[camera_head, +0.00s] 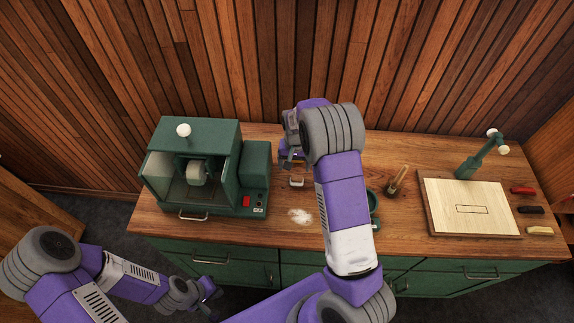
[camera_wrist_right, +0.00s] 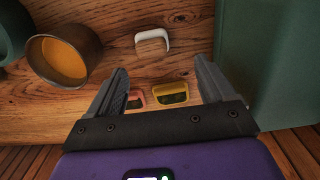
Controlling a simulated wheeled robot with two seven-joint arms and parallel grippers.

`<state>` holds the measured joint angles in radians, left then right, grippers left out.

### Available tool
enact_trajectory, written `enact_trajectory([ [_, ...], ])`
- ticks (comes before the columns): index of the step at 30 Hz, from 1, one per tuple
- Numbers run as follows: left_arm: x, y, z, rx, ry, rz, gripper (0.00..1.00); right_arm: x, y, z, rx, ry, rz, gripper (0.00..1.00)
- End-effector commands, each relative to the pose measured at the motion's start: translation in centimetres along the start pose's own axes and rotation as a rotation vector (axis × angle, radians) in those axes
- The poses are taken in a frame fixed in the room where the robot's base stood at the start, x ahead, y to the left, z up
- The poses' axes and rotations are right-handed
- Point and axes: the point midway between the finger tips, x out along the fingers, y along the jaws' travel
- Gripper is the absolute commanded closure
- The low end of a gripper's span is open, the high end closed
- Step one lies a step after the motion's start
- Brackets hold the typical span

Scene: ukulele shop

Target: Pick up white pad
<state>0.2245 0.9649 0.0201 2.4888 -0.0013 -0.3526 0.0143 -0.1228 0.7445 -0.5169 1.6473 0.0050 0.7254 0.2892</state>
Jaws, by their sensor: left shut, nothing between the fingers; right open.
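The white pad (camera_wrist_right: 152,35) lies on the wooden bench in the right wrist view, above and beyond my fingertips. It also shows small in the head view (camera_head: 296,183), just below my right gripper. A yellow-rimmed pad (camera_wrist_right: 170,86) and a pinkish-red pad (camera_wrist_right: 135,98) lie between the fingers of my right gripper (camera_wrist_right: 160,80) in the wrist view. That gripper is open and holds nothing; in the head view (camera_head: 291,163) it is partly hidden by its wrist. My left gripper (camera_head: 211,291) is shut and empty, low in front of the bench.
A green machine (camera_head: 255,165) stands left of my right gripper. A cup with amber contents (camera_wrist_right: 63,62) stands close by in the wrist view. White powder (camera_head: 300,215) lies near the front. A brush (camera_head: 398,178) and a board (camera_head: 470,222) are on the right.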

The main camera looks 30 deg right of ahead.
Motion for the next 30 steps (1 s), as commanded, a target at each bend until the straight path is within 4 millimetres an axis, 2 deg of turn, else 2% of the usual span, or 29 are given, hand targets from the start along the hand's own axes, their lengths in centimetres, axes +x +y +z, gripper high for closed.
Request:
enact_trajectory([
  [15,-0.6,0.2,0.1,-0.001,-0.002,0.0,1.0,6.6,0.5,-0.1,-0.001,-0.002,0.001,0.17],
  [24,-0.6,0.2,0.1,0.0,-0.002,0.0,1.0,7.2,0.5,-0.1,0.0,-0.001,0.0,0.17],
  [25,-0.6,0.2,0.1,-0.001,-0.002,0.0,1.0,7.2,0.5,-0.1,0.0,-0.001,0.0,0.19],
  [30,-0.6,0.2,0.1,0.0,-0.002,0.0,1.0,7.2,0.5,-0.1,0.0,-0.001,0.0,0.45],
])
